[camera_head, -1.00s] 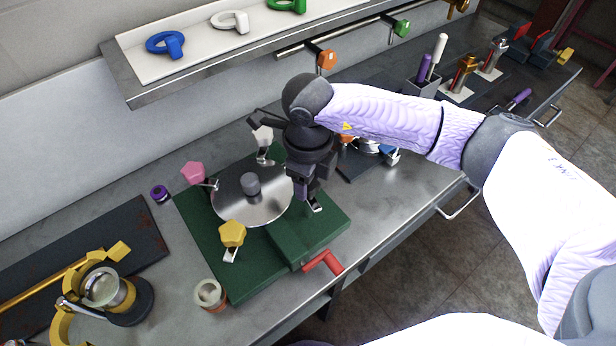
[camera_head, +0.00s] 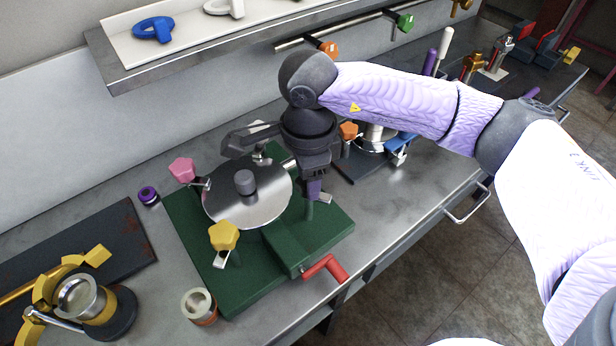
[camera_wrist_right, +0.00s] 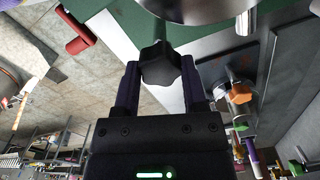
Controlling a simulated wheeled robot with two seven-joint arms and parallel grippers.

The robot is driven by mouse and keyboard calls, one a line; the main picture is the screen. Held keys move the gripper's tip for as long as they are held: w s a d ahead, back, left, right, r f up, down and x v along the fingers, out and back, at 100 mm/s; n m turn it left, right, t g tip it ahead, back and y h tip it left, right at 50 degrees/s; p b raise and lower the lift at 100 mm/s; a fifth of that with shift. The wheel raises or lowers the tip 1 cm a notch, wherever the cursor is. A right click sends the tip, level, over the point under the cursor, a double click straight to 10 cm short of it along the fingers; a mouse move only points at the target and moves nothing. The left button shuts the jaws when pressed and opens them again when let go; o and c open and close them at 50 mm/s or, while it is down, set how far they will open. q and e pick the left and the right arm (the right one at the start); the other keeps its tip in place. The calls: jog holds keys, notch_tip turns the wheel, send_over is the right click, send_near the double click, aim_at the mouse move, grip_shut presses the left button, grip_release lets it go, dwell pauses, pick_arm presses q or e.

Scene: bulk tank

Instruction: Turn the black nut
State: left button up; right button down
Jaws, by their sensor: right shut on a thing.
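In the wrist view, the black nut (camera_wrist_right: 158,64) is a lobed knob on a thin rod. It sits between the two purple fingers of my right gripper (camera_wrist_right: 157,78), which is shut on it. In the head view, my right gripper (camera_head: 315,188) points down at the right edge of the round steel lid (camera_head: 265,203), and it hides the black nut. The lid lies over the green base (camera_head: 185,240). A yellow nut (camera_head: 224,236) and a pink nut (camera_head: 182,170) stand at the lid's edge. My left gripper is out of view.
A red handle (camera_head: 328,268) sticks out at the base's front. An orange-knobbed steel vessel (camera_head: 372,138) stands close behind my right gripper. A small cup (camera_head: 199,305) and a purple ring (camera_head: 148,195) are beside the base. A shelf (camera_head: 200,65) overhangs the back.

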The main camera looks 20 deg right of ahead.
jog(key=shift+n, duration=0.5)
jog(key=shift+c, duration=0.7)
grip_release()
notch_tip(320, 180, up, 10)
jog(key=p, duration=0.1)
